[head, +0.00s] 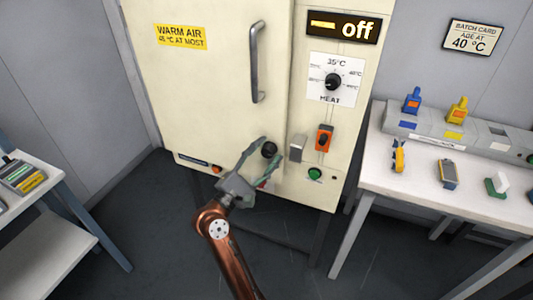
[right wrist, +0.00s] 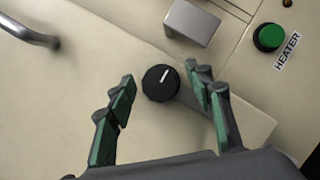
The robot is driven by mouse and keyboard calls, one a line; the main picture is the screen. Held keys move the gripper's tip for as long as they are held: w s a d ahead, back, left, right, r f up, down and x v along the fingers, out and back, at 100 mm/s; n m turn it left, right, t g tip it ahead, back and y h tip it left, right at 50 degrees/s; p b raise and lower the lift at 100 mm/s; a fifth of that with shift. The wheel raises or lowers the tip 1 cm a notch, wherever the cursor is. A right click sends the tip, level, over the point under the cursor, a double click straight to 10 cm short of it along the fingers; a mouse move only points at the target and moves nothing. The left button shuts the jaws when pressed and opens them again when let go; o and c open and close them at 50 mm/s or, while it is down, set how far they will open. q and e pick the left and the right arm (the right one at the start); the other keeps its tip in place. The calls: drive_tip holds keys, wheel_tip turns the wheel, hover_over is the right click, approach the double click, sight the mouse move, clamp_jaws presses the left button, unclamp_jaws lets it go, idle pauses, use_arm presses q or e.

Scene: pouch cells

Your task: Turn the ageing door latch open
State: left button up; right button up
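The ageing cabinet's door (head: 210,110) is cream and looks closed. Its latch is a round black knob (head: 269,149) low on the door's right side. In the right wrist view the knob (right wrist: 161,83) shows a white mark pointing up and slightly right. My right gripper (head: 266,158) is at the knob with its fingers spread. In the wrist view the gripper (right wrist: 159,80) has one finger on each side of the knob, with a gap at the left; contact at the right is unclear. A grey block (head: 298,147) sits right of the knob. My left gripper is out of view.
A grey bar handle (head: 255,62) stands out from the door above. Right of the door are the heat dial (head: 333,81), an orange switch (head: 323,138) and a green heater button (head: 315,174). A white table (head: 430,180) with cells stands at right.

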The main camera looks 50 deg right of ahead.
drive_tip(key=v, duration=1.2)
idle(0.5)
